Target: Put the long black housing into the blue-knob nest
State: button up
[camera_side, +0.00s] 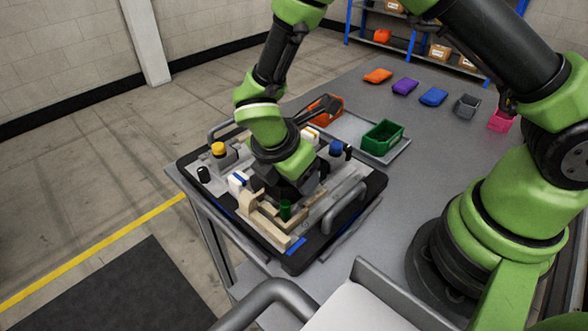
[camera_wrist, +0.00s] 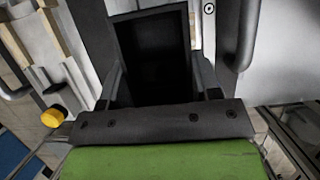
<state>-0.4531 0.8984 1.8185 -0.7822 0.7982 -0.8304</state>
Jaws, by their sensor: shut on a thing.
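The long black housing (camera_wrist: 155,48) fills the space between my two fingers in the wrist view. My gripper (camera_wrist: 157,75) is shut on it. In the side view my gripper (camera_side: 291,188) points down over the middle of the fixture pallet; the housing there blends into the dark jaws, so its lower end and any contact below cannot be told. The blue knob (camera_side: 336,147) stands to the right of and behind my gripper in the side view. The nest beside that knob is mostly hidden by my wrist.
The black-rimmed pallet (camera_side: 296,262) carries a yellow knob (camera_side: 218,148), a green knob (camera_side: 285,208), pale wooden blocks (camera_side: 262,222) and raised grey handles (camera_side: 344,206). A green bin (camera_side: 382,137) and an orange bin (camera_side: 326,108) stand behind.

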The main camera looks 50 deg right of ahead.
jog(key=shift+f, duration=0.3)
jog(key=shift+f, duration=0.5)
jog(key=o, duration=1.1)
jog(key=shift+c, duration=0.2)
jog(key=shift+r, duration=0.1)
jog(key=v, duration=1)
jog(key=shift+a, duration=0.1)
